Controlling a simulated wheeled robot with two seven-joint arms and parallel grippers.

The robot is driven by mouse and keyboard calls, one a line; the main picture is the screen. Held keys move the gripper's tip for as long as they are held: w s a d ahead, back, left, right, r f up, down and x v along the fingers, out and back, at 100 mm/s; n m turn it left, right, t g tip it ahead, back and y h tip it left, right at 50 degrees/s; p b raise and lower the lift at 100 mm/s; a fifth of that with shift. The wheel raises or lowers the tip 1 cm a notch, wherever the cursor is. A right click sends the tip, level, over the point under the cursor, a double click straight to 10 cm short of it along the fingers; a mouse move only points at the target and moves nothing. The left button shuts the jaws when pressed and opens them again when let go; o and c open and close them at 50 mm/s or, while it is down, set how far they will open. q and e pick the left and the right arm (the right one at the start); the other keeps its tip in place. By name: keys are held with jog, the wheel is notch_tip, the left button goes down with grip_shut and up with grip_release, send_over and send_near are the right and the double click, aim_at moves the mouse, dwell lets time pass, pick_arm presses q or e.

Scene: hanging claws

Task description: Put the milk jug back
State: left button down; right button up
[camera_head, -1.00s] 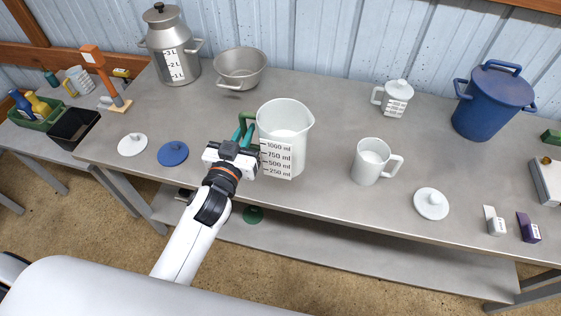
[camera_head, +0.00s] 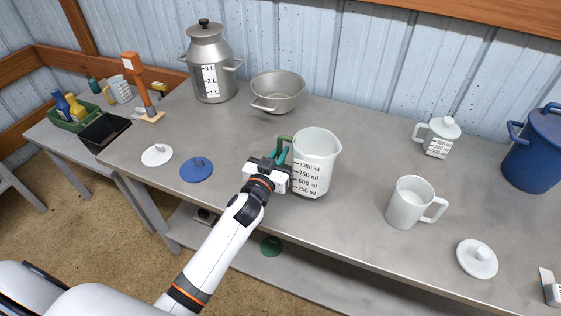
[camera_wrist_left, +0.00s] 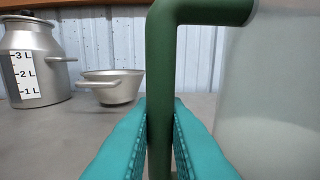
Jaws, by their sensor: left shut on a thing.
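The milk jug appears to be the tall white jug (camera_head: 318,153) with a green handle and a printed scale up to 1000 ml. It is upright over the middle of the metal table (camera_head: 345,225); I cannot tell whether its base touches the top. My left gripper (camera_head: 279,163) is shut on its green handle (camera_wrist_left: 160,90), with teal fingers on both sides of it in the left wrist view. The jug's pale wall (camera_wrist_left: 275,85) fills the right of that view. My right gripper is not in view.
A metal bowl (camera_head: 277,92) and a 3 L can (camera_head: 208,65) stand behind. A white lid (camera_head: 157,155) and blue lid (camera_head: 196,169) lie left. A white mug (camera_head: 412,203), a lid (camera_head: 477,258), a lidded cup (camera_head: 438,138) and a blue pot (camera_head: 535,150) are right.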

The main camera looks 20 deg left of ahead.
pick_arm(q)
jog(key=shift+f, duration=1)
jog(key=c, duration=1.8)
grip_release()
jog(key=shift+f, duration=0.25)
jog(key=shift+c, duration=0.2)
jog(key=o, duration=0.4)
jog(key=shift+r, duration=0.2)
jog(key=s, duration=1.2)
jog(key=shift+a+b, duration=0.25)
jog(key=shift+b, duration=0.05)
